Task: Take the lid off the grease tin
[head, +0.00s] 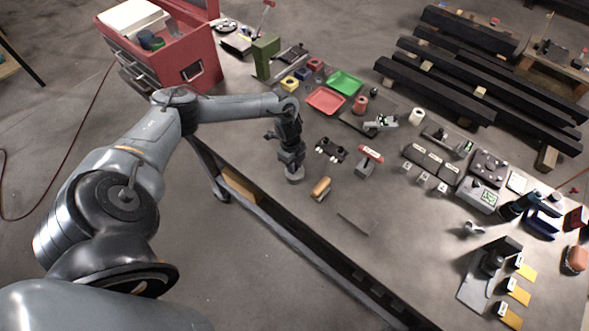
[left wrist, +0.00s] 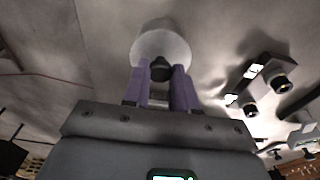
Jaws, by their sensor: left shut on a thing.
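The grease tin (head: 295,176) is a small round grey thing near the front left edge of the bench. My left gripper (head: 293,166) points straight down at it. In the left wrist view, the two purple fingers (left wrist: 160,82) are shut on the dark knob (left wrist: 160,68) of a pale round lid (left wrist: 160,45). I cannot tell whether the lid rests on the tin or is apart from it; the gripper and the small size hide the seam. My right gripper is not in view.
A black block with white-ended parts (head: 331,150) lies just right of the tin. A wooden-handled brush-like thing (head: 321,187) lies in front right. Red (head: 325,101) and green (head: 345,83) trays stand farther back. A red toolbox (head: 185,60) stands at back left. Bare bench lies at front centre.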

